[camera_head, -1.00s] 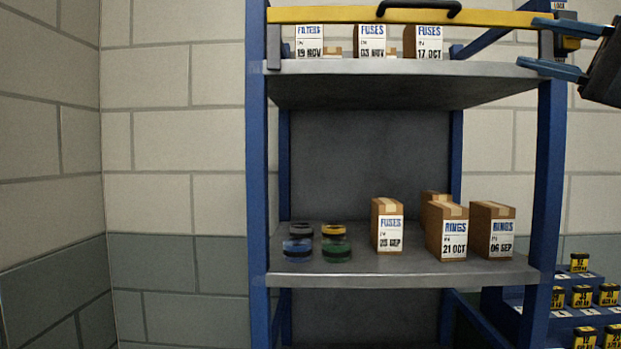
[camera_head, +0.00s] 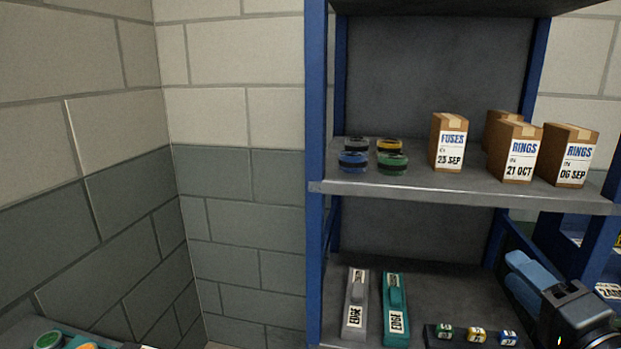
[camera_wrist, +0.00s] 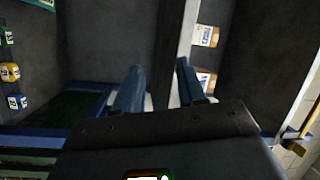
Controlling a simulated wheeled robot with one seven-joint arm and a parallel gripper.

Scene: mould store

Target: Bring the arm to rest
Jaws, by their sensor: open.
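My gripper (camera_head: 512,270) is at the lower right of the head view, in front of the rack's right side. Its blue fingers point left, partly overlapping each other in this view. In the wrist view, my gripper (camera_wrist: 160,68) shows two blue fingers standing apart with nothing between them. It is open and empty.
The blue-framed rack (camera_head: 316,120) stands ahead. Its middle shelf (camera_head: 450,197) holds several cartons, including a fuses box (camera_head: 449,142), and several coloured round pieces. The lower shelf holds a grey tool (camera_head: 356,303), a teal tool (camera_head: 396,308) and a dark block (camera_head: 432,338) with small labelled pieces.

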